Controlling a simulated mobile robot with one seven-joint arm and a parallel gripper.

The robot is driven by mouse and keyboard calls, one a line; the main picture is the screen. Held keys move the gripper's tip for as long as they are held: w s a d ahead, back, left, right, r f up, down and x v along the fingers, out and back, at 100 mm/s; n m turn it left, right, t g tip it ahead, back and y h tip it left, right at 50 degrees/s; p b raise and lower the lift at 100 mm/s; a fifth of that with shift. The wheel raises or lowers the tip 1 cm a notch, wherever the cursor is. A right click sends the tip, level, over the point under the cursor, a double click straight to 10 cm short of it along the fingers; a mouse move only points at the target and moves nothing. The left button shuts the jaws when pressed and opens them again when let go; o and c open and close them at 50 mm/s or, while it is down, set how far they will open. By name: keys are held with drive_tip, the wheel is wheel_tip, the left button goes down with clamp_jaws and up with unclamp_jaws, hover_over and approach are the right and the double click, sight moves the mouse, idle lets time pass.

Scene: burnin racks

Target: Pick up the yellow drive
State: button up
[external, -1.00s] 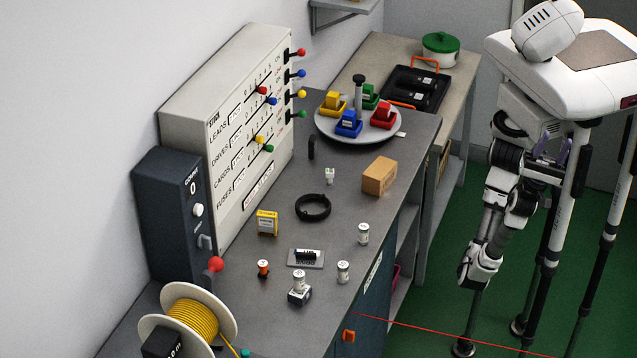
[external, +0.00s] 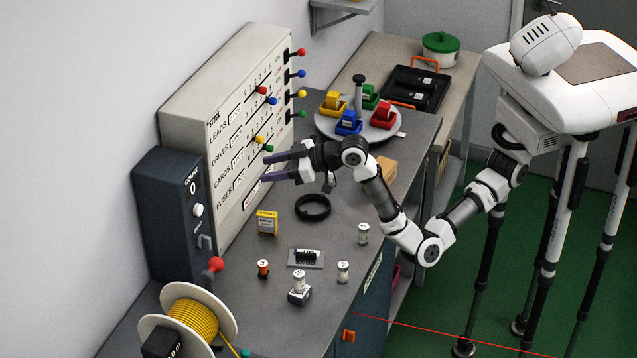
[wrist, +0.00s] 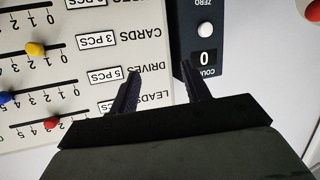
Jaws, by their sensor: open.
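A yellow block (external: 333,98) sits in a yellow holder on the round grey turntable (external: 325,127) at the back of the bench. Blue (external: 348,118), green (external: 370,92) and red (external: 383,113) blocks in holders stand around the same turntable. A small yellow box (external: 267,223) stands upright on the bench, nearer the front. I cannot tell from its look alone which yellow thing is the drive. My gripper (external: 268,168) is open and empty, above the bench and left of the turntable, its fingers pointing at the panel. The wrist view shows the fingers (wrist: 160,70) apart, with no yellow block or box between them.
The labelled panel (external: 228,135) with coloured levers and the dark counter box (external: 170,215) line the wall.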

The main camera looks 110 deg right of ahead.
drive_tip(key=s+d+f+m+g+y, duration=0.2)
drive_tip(key=d+f+g, duration=0.4)
drive_tip(key=d+f, duration=0.25)
drive_tip(key=g+y+b, duration=0.1)
drive_tip(key=g+y, duration=0.1)
drive_tip(key=g, duration=0.1)
approach(268, 214)
drive_tip(key=x, duration=0.3)
drive_tip(key=p+x, duration=0.1)
drive_tip(key=x, duration=0.3)
drive_tip(key=shift+w+d+r, duration=0.2)
drive_tip(key=shift+s+a+p+x, duration=0.1)
drive_tip(key=shift+p+x, duration=0.55)
drive_tip(key=shift+x, duration=0.85)
drive_tip(key=shift+s+a+p+x, duration=0.15)
drive_tip(key=shift+p+x, duration=0.5)
drive_tip(key=shift+x, duration=0.85)
drive_tip(key=shift+f, duration=0.1)
clamp_jaws()
